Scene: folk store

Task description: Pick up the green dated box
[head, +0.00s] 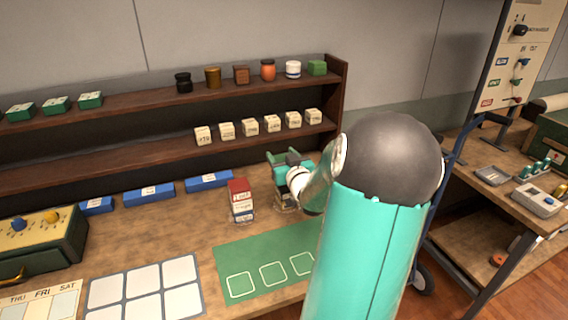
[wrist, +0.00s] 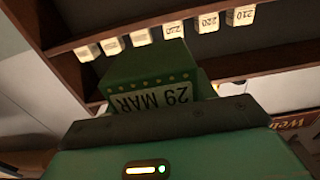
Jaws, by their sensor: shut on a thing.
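The green dated box (wrist: 148,65) is close in the wrist view, with a white label reading "29 MAR" and a row of small yellow dots. The label appears sideways to upside down. My gripper (wrist: 165,122) is shut on this box; the gripper body hides its lower part. In the head view my gripper (head: 286,172) is above the workbench, in front of the lower shelf, and the box is hard to separate from the green gripper there.
Three green boxes (head: 57,105) stand at the upper shelf's left. Several cream numbered boxes (head: 249,127) line the lower shelf. A red and white box stack (head: 241,200) stands close left of my gripper. A green mat (head: 250,257) with outlined squares lies in front.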

